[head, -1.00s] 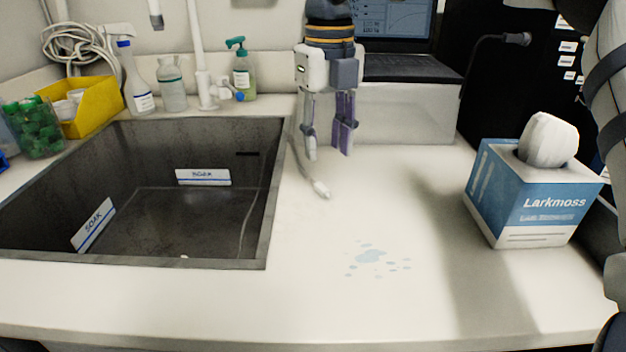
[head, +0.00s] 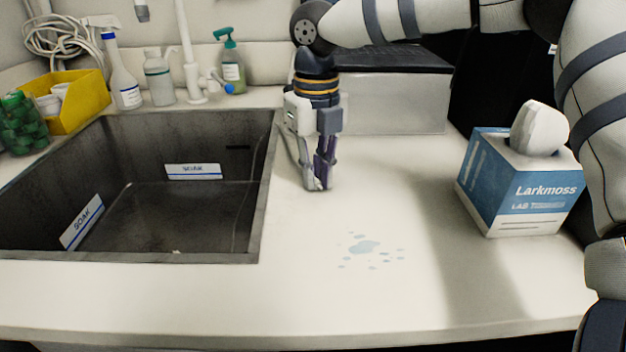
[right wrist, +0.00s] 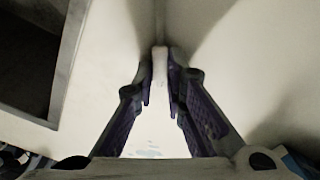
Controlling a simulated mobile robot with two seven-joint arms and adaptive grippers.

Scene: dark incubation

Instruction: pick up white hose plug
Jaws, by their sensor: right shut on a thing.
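The white hose plug (right wrist: 160,70) shows between the fingertips in the right wrist view. My right gripper (head: 317,186) points down at the counter just right of the sink, with its fingertips close together. In the right wrist view my right gripper (right wrist: 161,85) is shut on the plug. In the head view the fingers hide the plug, and I cannot tell whether it touches the counter. My left gripper is not in view.
The dark sink (head: 190,257) with labels inside lies left of the gripper. A blue tissue box (head: 520,200) stands on the right. A blue spill (head: 364,247) marks the counter (head: 300,300) in front. Bottles and a yellow bin (head: 85,100) stand behind the sink.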

